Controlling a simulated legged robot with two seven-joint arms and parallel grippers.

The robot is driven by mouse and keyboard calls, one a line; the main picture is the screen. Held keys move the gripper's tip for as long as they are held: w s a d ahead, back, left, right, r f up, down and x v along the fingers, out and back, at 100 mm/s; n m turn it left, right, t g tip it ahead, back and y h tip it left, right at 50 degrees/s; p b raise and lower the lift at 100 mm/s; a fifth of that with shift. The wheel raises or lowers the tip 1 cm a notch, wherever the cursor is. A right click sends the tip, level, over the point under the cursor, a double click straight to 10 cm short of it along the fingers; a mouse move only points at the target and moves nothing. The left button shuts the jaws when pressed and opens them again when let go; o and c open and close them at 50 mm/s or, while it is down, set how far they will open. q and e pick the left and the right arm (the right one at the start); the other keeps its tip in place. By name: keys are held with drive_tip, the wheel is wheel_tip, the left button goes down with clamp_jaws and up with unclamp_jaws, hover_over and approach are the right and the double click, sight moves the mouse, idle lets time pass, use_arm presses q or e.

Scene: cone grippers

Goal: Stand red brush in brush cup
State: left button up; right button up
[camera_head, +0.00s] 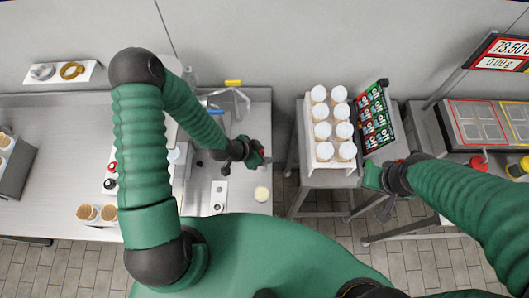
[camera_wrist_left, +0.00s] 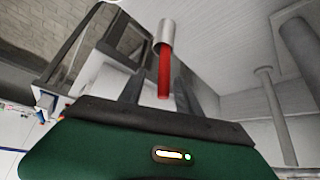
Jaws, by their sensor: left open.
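My left gripper (camera_head: 259,153) is over the right part of the sink counter in the head view, small and dark, with a bit of red at its tip. In the left wrist view the red brush (camera_wrist_left: 164,75) shows as a red handle between my two open, dark fingers. Its far end runs into the open mouth of a silver cylinder (camera_wrist_left: 166,33), which looks like the brush cup. Whether the fingers touch the handle is unclear. My right gripper (camera_head: 375,180) is beside the cart; its jaws are too small to read.
A white tray (camera_head: 310,148) of white-lidded cups stands on a cart, beside a rack of small cards (camera_head: 375,115). A faucet (camera_head: 238,93) rises behind my left gripper. A round pale lid (camera_head: 262,194) lies near the counter's right edge. A scale (camera_head: 480,122) is at right.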

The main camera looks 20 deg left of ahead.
use_arm(q)
drive_tip(key=shift+a, duration=0.1)
drive_tip(key=shift+s+r, duration=0.15)
drive_tip(key=shift+r, duration=0.1)
drive_tip(key=p+v, duration=0.4)
drive_tip(key=v, duration=1.2)
use_arm(e)
drive_tip(key=r, duration=0.4)
drive_tip(key=shift+s+d, duration=0.1)
drive_tip(key=shift+d, duration=0.3)
use_arm(q)
drive_tip(key=shift+a, duration=0.15)
use_arm(e)
drive_tip(key=shift+a+r, duration=0.1)
drive_tip(key=shift+a, duration=0.2)
use_arm(q)
drive_tip(key=shift+s, duration=0.1)
